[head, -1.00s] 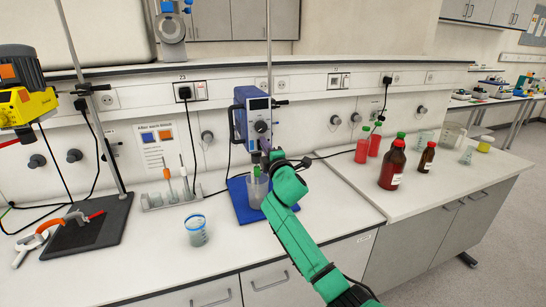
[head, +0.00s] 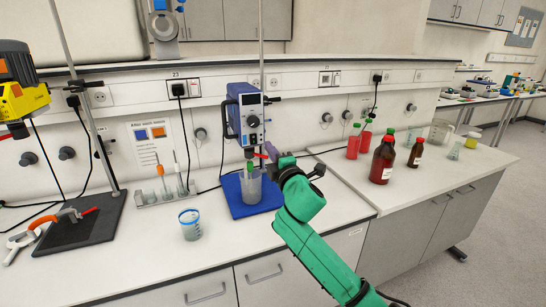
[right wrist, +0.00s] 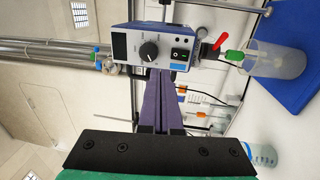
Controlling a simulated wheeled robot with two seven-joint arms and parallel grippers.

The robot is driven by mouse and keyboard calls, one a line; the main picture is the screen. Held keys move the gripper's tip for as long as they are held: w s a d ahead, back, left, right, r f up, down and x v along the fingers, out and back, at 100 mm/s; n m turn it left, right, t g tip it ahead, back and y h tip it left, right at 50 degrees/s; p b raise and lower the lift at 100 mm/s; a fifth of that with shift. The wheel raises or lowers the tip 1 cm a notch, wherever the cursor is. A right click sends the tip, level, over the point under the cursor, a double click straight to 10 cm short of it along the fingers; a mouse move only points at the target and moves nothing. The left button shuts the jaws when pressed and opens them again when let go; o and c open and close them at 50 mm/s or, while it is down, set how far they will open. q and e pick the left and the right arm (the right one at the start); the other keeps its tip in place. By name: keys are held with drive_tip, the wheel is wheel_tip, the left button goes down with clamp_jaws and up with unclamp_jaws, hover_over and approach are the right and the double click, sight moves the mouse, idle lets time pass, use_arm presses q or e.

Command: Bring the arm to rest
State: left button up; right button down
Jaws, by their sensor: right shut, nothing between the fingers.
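My right gripper (head: 269,150) hangs in the air in front of and to the right of the blue-grey overhead stirrer (head: 246,112). In the right wrist view its purple fingers (right wrist: 164,100) are together with nothing between them. The stirrer shows ahead of them (right wrist: 150,45), with its black knob and switch. The gripper is apart from the beaker. The left gripper is not in view.
A blue-rimmed cup (head: 190,226) stands on the bench left of the mat. Red bottles (head: 353,142) and brown bottles (head: 383,160) stand on the right bench. A thin stand rod (head: 261,50) rises behind the stirrer. The bench front is largely clear.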

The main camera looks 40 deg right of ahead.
drive_tip(key=s+a+f+m+g+y, duration=0.1)
drive_tip(key=s+a+f+m+g, duration=0.3)
drive_tip(key=f, duration=0.6)
drive_tip(key=s+a+f+m+g+y, duration=0.1)
drive_tip(key=s+a+f+m+g, duration=0.3)
drive_tip(key=f, duration=0.7)
drive_tip(key=s+a+f+m+g+y, duration=0.25)
drive_tip(key=s+a+f, duration=0.35)
drive_tip(key=s, duration=0.3)
drive_tip(key=s+a+f+m+g+y, duration=0.2)
drive_tip(key=s+a+f+g, duration=0.3)
drive_tip(key=s, duration=0.4)
wheel_tip(320, 180, down, 23)
drive_tip(key=s+b, duration=0.1)
drive_tip(key=s, duration=0.1)
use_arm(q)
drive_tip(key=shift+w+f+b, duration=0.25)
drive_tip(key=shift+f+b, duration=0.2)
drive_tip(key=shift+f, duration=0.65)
use_arm(e)
drive_tip(key=s+d+f+g, duration=0.2)
drive_tip(key=s+f, duration=1.5)
drive_tip(key=shift+f+n, duration=0.25)
drive_tip(key=shift+n, duration=0.1)
